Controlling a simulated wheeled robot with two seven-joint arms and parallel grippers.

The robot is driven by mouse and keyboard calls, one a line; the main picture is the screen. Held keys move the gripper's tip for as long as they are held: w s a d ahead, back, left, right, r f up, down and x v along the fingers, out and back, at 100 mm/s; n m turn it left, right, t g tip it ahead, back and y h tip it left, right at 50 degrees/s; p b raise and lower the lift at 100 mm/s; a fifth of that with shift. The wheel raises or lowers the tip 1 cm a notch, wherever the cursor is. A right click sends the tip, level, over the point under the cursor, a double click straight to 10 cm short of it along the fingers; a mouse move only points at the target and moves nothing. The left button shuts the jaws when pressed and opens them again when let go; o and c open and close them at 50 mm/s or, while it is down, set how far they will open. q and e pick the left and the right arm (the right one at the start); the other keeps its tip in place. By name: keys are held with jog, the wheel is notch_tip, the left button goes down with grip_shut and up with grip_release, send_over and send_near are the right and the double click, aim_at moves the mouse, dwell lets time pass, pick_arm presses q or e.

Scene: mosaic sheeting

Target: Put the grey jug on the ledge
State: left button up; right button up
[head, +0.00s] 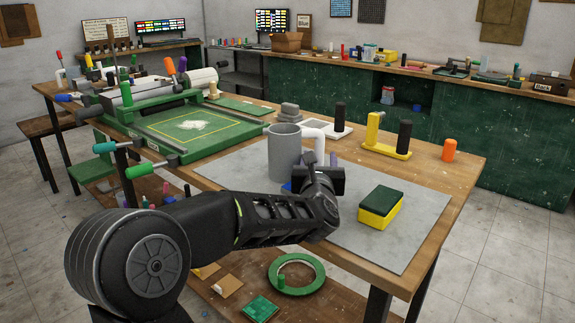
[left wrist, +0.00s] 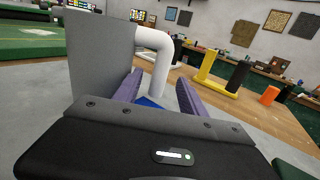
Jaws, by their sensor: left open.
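The grey jug (head: 284,155) stands upright on the grey mat on the near table. Its white handle (head: 314,130) points right. In the left wrist view the jug's grey body (left wrist: 98,65) is at the left, and its handle (left wrist: 160,55) bends down between my fingers. My left gripper (head: 320,160) is at the handle side of the jug. Its purple fingers (left wrist: 158,90) are open, one on each side of the handle's lower part; contact cannot be told. My right gripper is not in view. I cannot tell which surface is the ledge.
A yellow-green block (head: 380,208) sits right of my gripper on the mat (head: 400,245). A yellow stand (head: 375,135) and orange cylinder (head: 449,150) stand behind. A green press (head: 165,130) is at left. A blue item (left wrist: 148,102) lies below the handle.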

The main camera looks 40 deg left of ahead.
pick_arm(q)
jog(key=shift+x, duration=1.05)
jog(key=shift+a, duration=0.1)
jog(key=p+x, duration=0.1)
jog(key=x, duration=0.4)
jog(key=shift+w+r, duration=0.1)
jog(key=shift+r, duration=0.05)
jog(key=shift+c, duration=0.2)
grip_shut()
dwell(0.8)
